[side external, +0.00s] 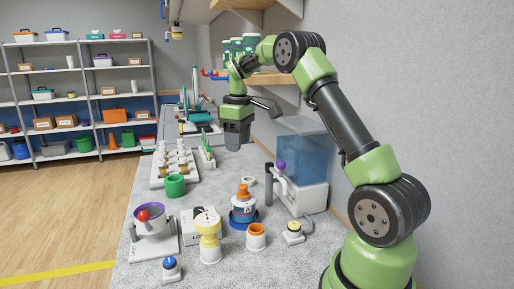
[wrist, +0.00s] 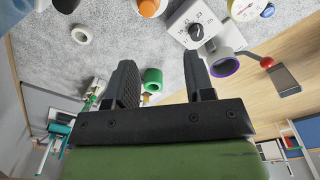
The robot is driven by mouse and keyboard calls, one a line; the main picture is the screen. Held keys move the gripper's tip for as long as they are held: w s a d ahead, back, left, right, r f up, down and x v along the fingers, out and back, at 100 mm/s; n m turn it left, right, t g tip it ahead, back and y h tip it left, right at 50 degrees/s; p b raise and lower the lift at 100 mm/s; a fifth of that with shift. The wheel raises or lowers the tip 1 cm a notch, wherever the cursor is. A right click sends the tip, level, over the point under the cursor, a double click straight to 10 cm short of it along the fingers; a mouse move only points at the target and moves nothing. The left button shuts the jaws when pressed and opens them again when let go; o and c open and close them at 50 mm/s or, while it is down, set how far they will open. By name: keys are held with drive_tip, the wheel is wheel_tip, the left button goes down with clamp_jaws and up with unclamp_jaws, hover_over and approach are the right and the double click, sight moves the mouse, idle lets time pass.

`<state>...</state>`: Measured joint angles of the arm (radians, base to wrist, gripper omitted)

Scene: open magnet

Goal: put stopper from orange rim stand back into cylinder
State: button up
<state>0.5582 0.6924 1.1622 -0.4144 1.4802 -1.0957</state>
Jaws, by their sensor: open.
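The white stand with an orange rim (side external: 256,236) is on the near part of the bench in the side view; I cannot make out what is inside it. Behind it is an upright cylinder (side external: 243,213) with a dark band, a label and a blue base. An orange knobbed piece, which looks like a stopper (side external: 244,191), shows on top of the cylinder. My gripper (side external: 237,145) is high above the bench, behind these things, pointing down. In the wrist view my gripper (wrist: 161,80) is open with nothing between its fingers. An orange round top (wrist: 149,8) is cut off at that view's top edge.
A green ring (side external: 176,185), a purple-rimmed pot (side external: 150,219), a yellow-topped piece (side external: 209,236) and a blue button (side external: 171,266) stand on the left. A blue clear tank (side external: 300,148) and a purple-knobbed lever (side external: 281,166) are on the right. A white ring (side external: 249,181) lies behind the cylinder.

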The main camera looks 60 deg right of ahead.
drive_tip(key=s+a+r+m+t, duration=0.1)
drive_tip(key=s+a+r+t, duration=0.15)
drive_tip(key=a+r, duration=0.35)
drive_tip(key=s+a+r+m+t, duration=0.1)
drive_tip(key=s+a+r, duration=0.2)
drive_tip(key=a, duration=0.5)
drive_tip(key=s+a+f+m+t+y, duration=0.1)
drive_tip(key=s+a+m+t+y, duration=0.1)
drive_tip(key=s+a, duration=0.7)
drive_tip(key=s+m+t, duration=0.1)
drive_tip(key=s, duration=0.3)
drive_tip(key=shift+s+a+f, duration=0.15)
drive_tip(key=shift+s, duration=0.1)
